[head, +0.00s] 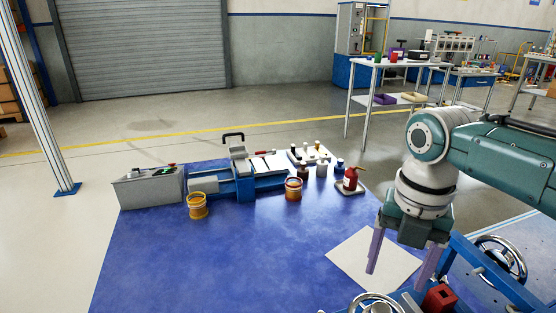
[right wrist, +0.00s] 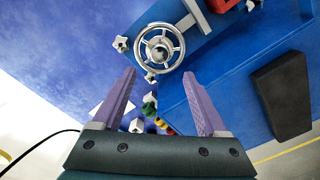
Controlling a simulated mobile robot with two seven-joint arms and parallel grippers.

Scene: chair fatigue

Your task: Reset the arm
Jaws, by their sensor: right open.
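My right arm comes in from the right of the head view. My right gripper (head: 396,279) points down with its two purple fingers spread apart and nothing between them. It is in front of a white sheet (head: 352,262) on the blue table. In the right wrist view the open fingers (right wrist: 159,73) show with a silver handwheel (right wrist: 160,46) beyond their tips. My left gripper is not in view.
A blue machine with a handwheel (head: 500,262) and a red block (head: 438,298) is close to my right gripper. The blue tabletop (head: 240,255) is clear at centre-left.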

